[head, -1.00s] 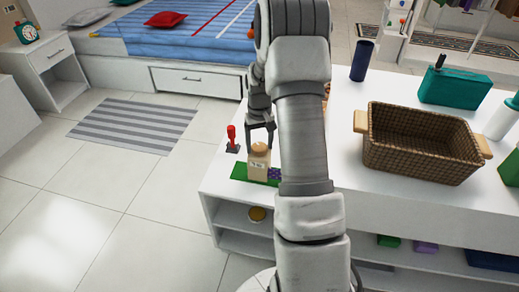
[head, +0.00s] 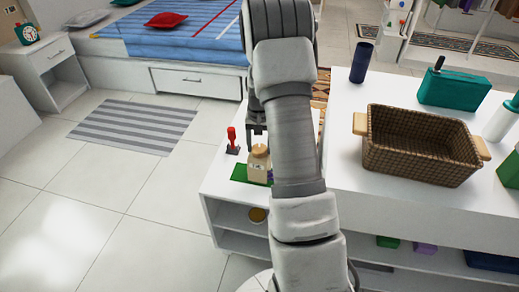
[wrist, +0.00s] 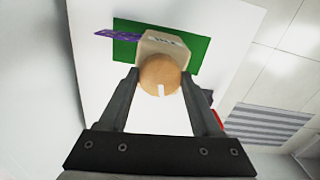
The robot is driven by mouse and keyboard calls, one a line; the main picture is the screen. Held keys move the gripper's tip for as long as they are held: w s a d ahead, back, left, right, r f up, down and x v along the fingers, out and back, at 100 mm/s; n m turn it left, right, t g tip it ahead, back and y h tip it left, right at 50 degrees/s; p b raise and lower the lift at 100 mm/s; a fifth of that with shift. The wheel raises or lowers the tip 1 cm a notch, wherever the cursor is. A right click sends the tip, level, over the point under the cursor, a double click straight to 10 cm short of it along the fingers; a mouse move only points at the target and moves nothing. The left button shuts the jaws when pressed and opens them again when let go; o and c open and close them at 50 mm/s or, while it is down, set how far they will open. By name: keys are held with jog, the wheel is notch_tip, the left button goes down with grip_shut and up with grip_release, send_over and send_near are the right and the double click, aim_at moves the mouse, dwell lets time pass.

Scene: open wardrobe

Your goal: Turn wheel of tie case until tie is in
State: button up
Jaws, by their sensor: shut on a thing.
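The tie case (head: 258,172) is a small beige box on a green mat (head: 239,174) near the left corner of the white counter. Its round wooden wheel (wrist: 160,74) has a pale mark on its rim. My gripper (wrist: 159,78) has a finger on each side of the wheel and is shut on it. The purple patterned tie (wrist: 116,36) sticks out from the side of the case over the mat. In the head view my arm covers most of the tie, and my gripper (head: 257,132) shows just behind the case.
A red-handled object (head: 232,140) on a dark base stands close left of my gripper. A wicker basket (head: 420,150), a dark blue cylinder (head: 361,62) and a teal box (head: 453,88) stand on the counter to the right. Open floor lies left of the counter.

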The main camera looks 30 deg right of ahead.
jog(key=m+p, duration=0.1)
jog(key=m, duration=0.4)
jog(key=shift+r+m+p, duration=0.1)
jog(key=shift+m+p, duration=0.25)
jog(key=shift+m, duration=0.05)
jog(key=m+p, duration=0.1)
jog(key=m, duration=0.3)
jog(key=o, duration=1)
jog(key=n, duration=0.3)
jog(key=shift+f+b, duration=0.2)
jog(key=shift+b, duration=0.15)
jog(key=n, duration=0.8)
jog(key=shift+r+b, duration=0.1)
jog(key=shift+b, duration=0.25)
jog(key=n, duration=0.3)
jog(key=shift+n, duration=0.4)
